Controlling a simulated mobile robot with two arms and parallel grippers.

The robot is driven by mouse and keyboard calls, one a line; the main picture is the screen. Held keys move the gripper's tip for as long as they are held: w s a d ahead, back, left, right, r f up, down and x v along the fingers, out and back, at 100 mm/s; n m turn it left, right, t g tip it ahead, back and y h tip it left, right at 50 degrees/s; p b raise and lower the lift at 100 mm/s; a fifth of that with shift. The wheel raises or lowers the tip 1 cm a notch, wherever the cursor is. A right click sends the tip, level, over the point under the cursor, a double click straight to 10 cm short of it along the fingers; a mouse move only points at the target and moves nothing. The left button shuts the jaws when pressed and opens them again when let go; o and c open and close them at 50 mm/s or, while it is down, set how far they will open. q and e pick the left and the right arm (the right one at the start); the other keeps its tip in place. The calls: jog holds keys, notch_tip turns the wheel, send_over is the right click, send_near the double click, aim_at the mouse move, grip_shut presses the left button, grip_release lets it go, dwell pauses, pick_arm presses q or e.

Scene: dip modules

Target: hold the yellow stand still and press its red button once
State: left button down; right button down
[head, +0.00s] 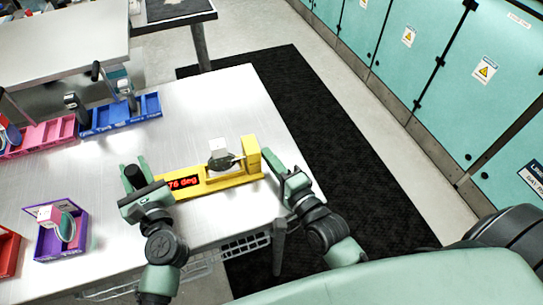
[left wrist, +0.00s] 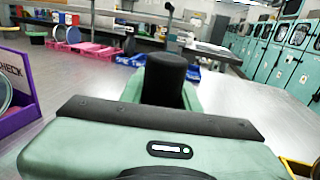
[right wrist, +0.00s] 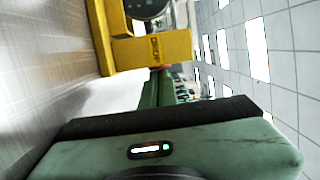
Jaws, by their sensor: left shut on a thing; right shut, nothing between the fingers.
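The yellow stand (head: 226,181) lies on the metal table with a red "76 deg" display (head: 183,183), and a raised yellow block (head: 251,153) at its right end. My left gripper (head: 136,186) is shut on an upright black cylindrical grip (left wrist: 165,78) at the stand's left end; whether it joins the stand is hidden. My right gripper (head: 288,178) is shut and empty, just right of the raised block. In the right wrist view its fingers (right wrist: 167,88) point at the yellow block (right wrist: 152,48). A small red sliver (right wrist: 164,67), perhaps the button, shows at their tips; contact is unclear.
A dark round piece with a white card (head: 220,152) sits on the stand. Purple bin (head: 46,243), red bin (head: 8,252), pink bin (head: 50,134) and blue bin (head: 150,105) stand left and behind. The table's right edge lies near my right gripper.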

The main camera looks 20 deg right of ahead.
aim_at(142, 185)
pick_arm(q)
jog(key=shift+d, duration=0.4)
pick_arm(e)
jog(key=d, duration=0.4)
jog(key=shift+s, duration=0.2)
pick_arm(q)
jog(key=shift+a, duration=0.1)
pick_arm(e)
jog(key=s, duration=0.3)
jog(key=s+d, duration=0.1)
jog(key=s, duration=0.2)
jog(key=s+d, duration=0.1)
jog(key=s, duration=0.2)
jog(key=shift+s, duration=0.3)
pick_arm(q)
jog(key=c, duration=0.9)
grip_release()
jog(key=shift+c, duration=0.2)
jog(key=shift+v, duration=2.3)
pick_arm(e)
jog(key=shift+f, duration=0.25)
pick_arm(q)
jog(key=shift+b+v, duration=0.65)
jog(key=shift+v, duration=1.6)
pick_arm(e)
jog(key=shift+f, duration=0.45)
